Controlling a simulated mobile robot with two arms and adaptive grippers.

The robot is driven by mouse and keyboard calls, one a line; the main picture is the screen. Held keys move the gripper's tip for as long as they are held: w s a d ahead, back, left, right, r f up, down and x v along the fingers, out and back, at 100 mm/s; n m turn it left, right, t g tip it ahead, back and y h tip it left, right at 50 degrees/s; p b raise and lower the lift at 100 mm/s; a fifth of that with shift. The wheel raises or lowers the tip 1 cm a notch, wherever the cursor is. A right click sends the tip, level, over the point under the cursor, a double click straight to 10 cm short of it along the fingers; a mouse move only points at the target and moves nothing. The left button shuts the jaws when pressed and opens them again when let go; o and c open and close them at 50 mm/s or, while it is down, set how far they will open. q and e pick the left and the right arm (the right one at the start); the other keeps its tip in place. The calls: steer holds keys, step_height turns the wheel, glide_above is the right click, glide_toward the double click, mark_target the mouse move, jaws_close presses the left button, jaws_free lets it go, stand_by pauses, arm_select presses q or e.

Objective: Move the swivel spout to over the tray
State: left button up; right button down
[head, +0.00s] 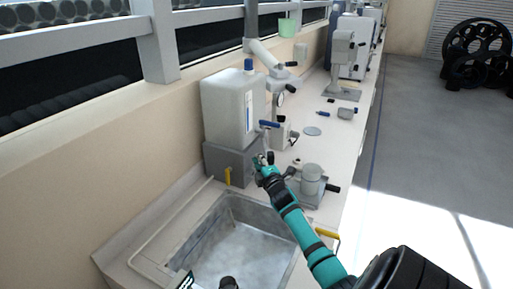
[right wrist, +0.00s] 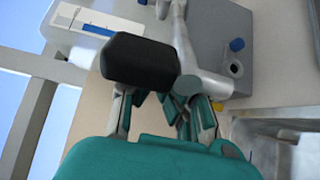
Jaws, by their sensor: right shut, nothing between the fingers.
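My right gripper (head: 262,160) is shut and empty beside a thin grey metal pipe (head: 266,139), which looks like the swivel spout. In the right wrist view the spout (right wrist: 184,45) comes down from the top to an elbow just beyond the fingers (right wrist: 165,105). A black block (right wrist: 140,60) hides part of the fingertips there. I cannot tell whether the fingers touch the pipe. A sunken grey metal basin (head: 228,209), the most tray-like thing, lies left of and below my right arm. Dark parts at the head view's bottom edge may be my left gripper; its fingers are unclear.
A white jug (head: 228,103) with a blue cap stands on a grey box (head: 222,163) behind the basin. A small grey device (head: 312,180) stands right of my gripper. Yellow handles (head: 228,175) are nearby. The counter continues towards the back; open floor lies right.

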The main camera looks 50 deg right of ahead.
steer(key=shift+s+d, duration=0.3)
steer(key=shift+d, duration=0.3)
steer(key=shift+s+d, duration=0.35)
steer(key=shift+d, duration=0.3)
steer(key=shift+s+d, duration=0.3)
steer(key=shift+d, duration=0.3)
steer(key=shift+s+d+b, duration=0.1)
steer(key=shift+s+d, duration=0.35)
steer(key=shift+d, duration=0.4)
steer(key=shift+s+d+b, duration=0.15)
steer(key=shift+s+d, duration=0.25)
steer(key=shift+d, duration=0.4)
steer(key=shift+s+d+b, duration=0.1)
steer(key=shift+s+d, duration=0.35)
steer(key=shift+d, duration=0.4)
steer(key=shift+s+d, duration=0.15)
steer(key=shift+d, duration=0.15)
steer(key=d, duration=0.1)
steer(key=s+d+b, duration=0.1)
steer(key=d, duration=0.1)
steer(key=s+d, duration=0.1)
steer(key=shift+d+b, duration=0.35)
steer(key=shift+d, duration=0.05)
steer(key=shift+w, duration=0.1)
